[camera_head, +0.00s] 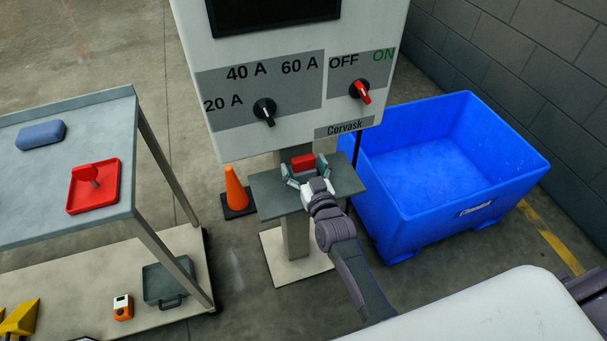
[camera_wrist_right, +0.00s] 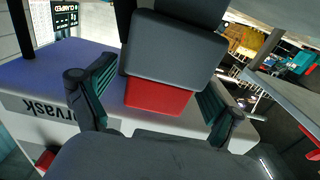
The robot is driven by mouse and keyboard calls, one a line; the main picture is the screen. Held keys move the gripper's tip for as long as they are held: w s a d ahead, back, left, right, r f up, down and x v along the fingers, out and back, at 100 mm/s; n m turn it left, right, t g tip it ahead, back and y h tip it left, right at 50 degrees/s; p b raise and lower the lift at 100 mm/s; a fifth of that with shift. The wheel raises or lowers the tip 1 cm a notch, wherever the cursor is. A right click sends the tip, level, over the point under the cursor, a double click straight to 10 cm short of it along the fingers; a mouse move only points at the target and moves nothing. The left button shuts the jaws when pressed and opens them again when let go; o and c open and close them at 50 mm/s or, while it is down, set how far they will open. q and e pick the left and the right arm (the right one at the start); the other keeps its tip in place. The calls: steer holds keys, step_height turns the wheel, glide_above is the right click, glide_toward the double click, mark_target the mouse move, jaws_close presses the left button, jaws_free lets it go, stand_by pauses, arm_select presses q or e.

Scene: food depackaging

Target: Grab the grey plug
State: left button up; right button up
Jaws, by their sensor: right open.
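A plug with a dark grey body (camera_wrist_right: 175,50) and a red part (camera_wrist_right: 158,97) is large in the right wrist view. In the head view its red part (camera_head: 303,161) shows above the small grey shelf (camera_head: 266,193) on the machine's post; most of its grey body is hidden there. My right gripper (camera_head: 306,173) is at the shelf, with its fingers open on either side of the plug. In the right wrist view gaps show between the fingers and the red part. My left gripper is not in view.
The white machine panel (camera_head: 222,140) with two knobs stands just above the shelf. A blue bin (camera_head: 430,215) is to the right, an orange cone (camera_head: 235,190) to the left. A grey cart (camera_head: 100,125) at far left carries a red tray (camera_head: 108,198) and a blue block (camera_head: 41,135).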

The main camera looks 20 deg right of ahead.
steer(key=shift+c, duration=0.4)
steer(key=c, duration=1.6)
steer(key=shift+r, duration=0.15)
